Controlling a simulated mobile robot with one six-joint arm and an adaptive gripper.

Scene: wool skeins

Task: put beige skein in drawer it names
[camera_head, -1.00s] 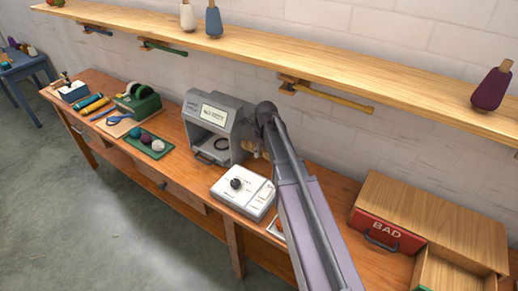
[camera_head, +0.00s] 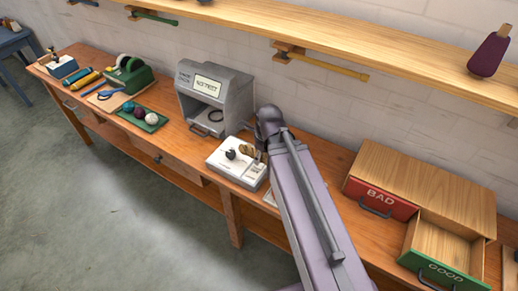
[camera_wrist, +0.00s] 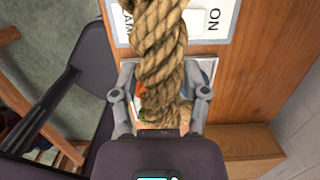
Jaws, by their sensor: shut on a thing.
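The beige skein (camera_wrist: 160,40) is a thick twisted rope-like bundle held between the fingers of my gripper (camera_wrist: 160,90) in the wrist view. In the head view a small part of the skein (camera_head: 247,152) shows above the white device, beside my arm, which hides the gripper there. The red drawer (camera_head: 384,197) marked BAD is shut in the wooden cabinet at the right. The green drawer (camera_head: 440,272) marked GOOD is pulled open, and its visible inside looks empty.
A grey tester (camera_head: 225,88) with a lit display stands behind the white device (camera_head: 222,163) with a dark knob. A green tray (camera_head: 140,118) with several small balls lies to the left. A wooden shelf (camera_head: 400,60) runs above the bench.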

